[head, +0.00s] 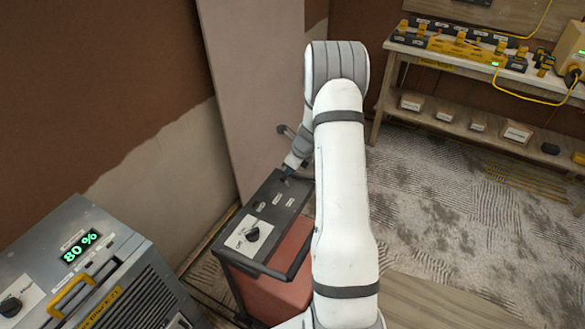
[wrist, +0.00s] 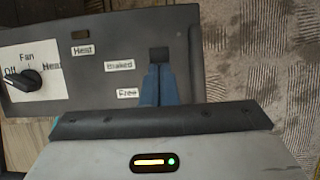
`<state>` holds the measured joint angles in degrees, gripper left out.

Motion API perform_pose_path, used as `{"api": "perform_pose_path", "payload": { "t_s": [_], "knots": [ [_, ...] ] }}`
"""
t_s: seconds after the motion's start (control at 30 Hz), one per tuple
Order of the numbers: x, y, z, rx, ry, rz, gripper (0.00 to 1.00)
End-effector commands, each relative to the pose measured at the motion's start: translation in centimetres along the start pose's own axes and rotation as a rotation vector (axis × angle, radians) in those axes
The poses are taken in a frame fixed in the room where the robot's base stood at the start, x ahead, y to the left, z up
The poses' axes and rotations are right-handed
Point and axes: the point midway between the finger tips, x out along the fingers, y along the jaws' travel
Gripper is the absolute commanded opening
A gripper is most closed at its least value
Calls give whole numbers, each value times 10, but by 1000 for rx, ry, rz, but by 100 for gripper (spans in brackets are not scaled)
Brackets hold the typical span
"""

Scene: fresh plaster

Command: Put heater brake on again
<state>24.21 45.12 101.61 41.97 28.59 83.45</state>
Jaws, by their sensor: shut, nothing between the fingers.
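The heater (head: 275,285) has a red body and a dark grey top panel (head: 275,205). In the wrist view its panel (wrist: 225,45) carries a black fan knob (wrist: 22,80) on a white plate and labels reading Heat, Braked (wrist: 120,65) and Free (wrist: 127,92). A black square part (wrist: 158,54) lies just right of the Braked label. My gripper (wrist: 158,72) has its blue fingers shut together with nothing between them. Their tips are at the lower edge of the black part; I cannot tell whether they touch it. The fingers hide the panel right of Free. In the head view my gripper (head: 286,174) is at the panel's far end.
A grey machine (head: 130,262) with a green 80 % display (head: 80,247) and yellow handle stands at the left. A plastered wall and a pale board rise behind the heater. A wooden shelf (head: 455,118) with yellow-black devices stands back right. Grey patterned floor at the right is clear.

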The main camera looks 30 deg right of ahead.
Motion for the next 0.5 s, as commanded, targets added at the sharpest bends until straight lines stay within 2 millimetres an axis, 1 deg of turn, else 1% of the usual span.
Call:
{"api": "perform_pose_path", "payload": {
  "t_s": [0.27,0.37,0.5],
  "knots": [
    [0,0,0,1,0,0,0],
    [-4,0,2,0,0,0,0],
    [-14,0,7,-1,0,0,0]
  ]
}}
